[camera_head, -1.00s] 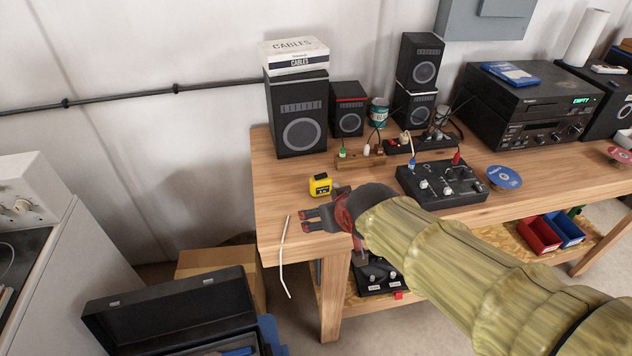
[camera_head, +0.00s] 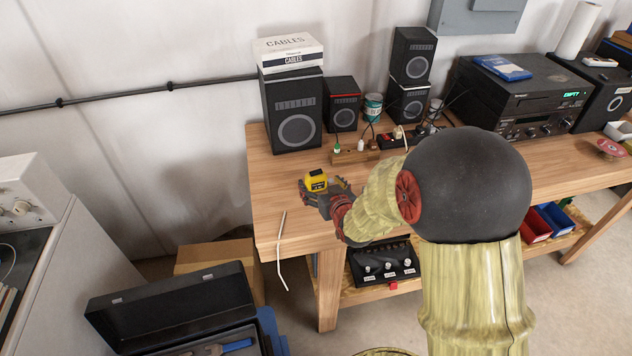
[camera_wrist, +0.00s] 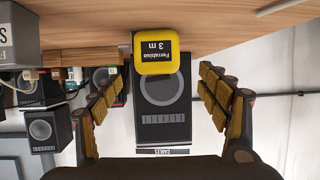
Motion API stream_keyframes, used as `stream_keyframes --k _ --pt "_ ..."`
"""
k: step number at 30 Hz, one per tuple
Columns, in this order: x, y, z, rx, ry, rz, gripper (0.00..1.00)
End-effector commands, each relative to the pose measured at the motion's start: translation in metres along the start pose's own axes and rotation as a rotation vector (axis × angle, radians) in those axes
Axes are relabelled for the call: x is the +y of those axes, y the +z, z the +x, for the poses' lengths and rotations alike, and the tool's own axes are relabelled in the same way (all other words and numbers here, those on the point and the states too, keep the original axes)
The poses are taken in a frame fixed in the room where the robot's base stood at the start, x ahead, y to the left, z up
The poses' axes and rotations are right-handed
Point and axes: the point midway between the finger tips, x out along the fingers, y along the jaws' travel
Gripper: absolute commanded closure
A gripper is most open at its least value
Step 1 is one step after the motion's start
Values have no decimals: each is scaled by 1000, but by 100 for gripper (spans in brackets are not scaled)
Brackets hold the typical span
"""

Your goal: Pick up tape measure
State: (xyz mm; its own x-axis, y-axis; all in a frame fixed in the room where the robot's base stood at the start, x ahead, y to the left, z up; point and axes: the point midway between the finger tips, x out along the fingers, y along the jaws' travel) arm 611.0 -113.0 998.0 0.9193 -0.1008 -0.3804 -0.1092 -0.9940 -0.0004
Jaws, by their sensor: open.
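The yellow tape measure (camera_head: 316,181) with a black label sits on the wooden workbench (camera_head: 278,215) near its left end. It also shows in the wrist view (camera_wrist: 157,53), which is upside down, with its label reading "3 m". My gripper (camera_head: 322,190) is open at the near side of the tape measure. In the wrist view the two padded fingers (camera_wrist: 160,92) stand apart, and the tape measure lies ahead between their lines. The fingers partly cover its lower part in the head view. I cannot tell whether they touch it.
A large speaker (camera_head: 293,112) with a cables box (camera_head: 290,52) on top stands behind the tape measure. A wooden block with plugs (camera_head: 352,156) lies to its right. A white bent rod (camera_head: 281,250) hangs over the front edge. Bench surface to the left is clear.

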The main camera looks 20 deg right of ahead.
Motion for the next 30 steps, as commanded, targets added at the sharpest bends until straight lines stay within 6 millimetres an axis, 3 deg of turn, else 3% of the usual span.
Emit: stream_keyframes --k 15,24,30 --pt "4 -2 62 -3 -1 -1 24" --pt "4 -3 65 -2 0 -1 24" --pt "4 -3 65 -2 0 -1 36"
